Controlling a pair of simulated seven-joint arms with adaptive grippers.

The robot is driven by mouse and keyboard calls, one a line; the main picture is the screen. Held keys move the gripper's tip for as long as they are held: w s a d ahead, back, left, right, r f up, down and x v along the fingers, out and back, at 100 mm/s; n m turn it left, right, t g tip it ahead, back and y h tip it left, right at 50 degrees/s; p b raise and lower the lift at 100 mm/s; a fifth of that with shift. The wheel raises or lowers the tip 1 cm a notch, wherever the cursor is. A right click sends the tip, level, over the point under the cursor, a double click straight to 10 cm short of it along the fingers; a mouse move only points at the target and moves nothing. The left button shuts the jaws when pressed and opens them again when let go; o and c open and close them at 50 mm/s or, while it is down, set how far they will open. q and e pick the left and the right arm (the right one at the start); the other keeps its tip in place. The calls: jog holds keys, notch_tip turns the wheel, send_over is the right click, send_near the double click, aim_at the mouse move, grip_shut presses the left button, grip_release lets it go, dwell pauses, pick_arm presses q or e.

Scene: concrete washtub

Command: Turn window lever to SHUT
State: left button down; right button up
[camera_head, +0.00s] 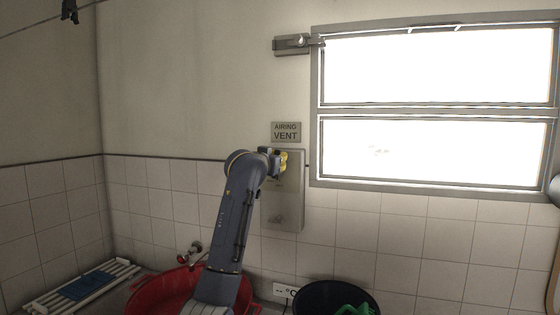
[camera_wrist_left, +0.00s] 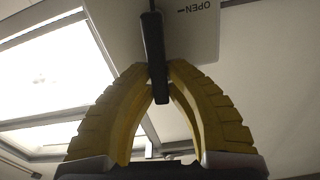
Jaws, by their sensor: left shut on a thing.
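The dark window lever (camera_wrist_left: 153,45) shows in the left wrist view as a narrow black bar. It stands between the ridged yellow fingers of my left gripper (camera_wrist_left: 158,85), which are shut on it. A light plate with the word OPEN (camera_wrist_left: 200,12), upside down in this view, is just beyond the lever. In the head view, my left gripper (camera_head: 281,160) is at the top of a pale wall plate (camera_head: 292,195), under the AIRING VENT sign (camera_head: 286,132). The lever is hidden there, and no SHUT mark is legible. My right gripper is not in view.
The bright window (camera_head: 435,112) is right of the plate, with a grey fitting (camera_head: 290,45) at its upper left. Below are a red tub (camera_head: 165,293), a tap (camera_head: 190,255), a white slatted rack (camera_head: 80,288) and a dark bucket (camera_head: 310,290) with something green inside.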

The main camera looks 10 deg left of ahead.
pick_arm(q)
jog(key=shift+a+n, duration=0.35)
jog(key=shift+n, duration=0.45)
jog(key=c, duration=1.4)
grip_release()
jog(key=shift+o, duration=0.2)
jog(key=s+a, duration=0.1)
jog(key=s, duration=1.1)
jog(key=shift+w+a, duration=0.1)
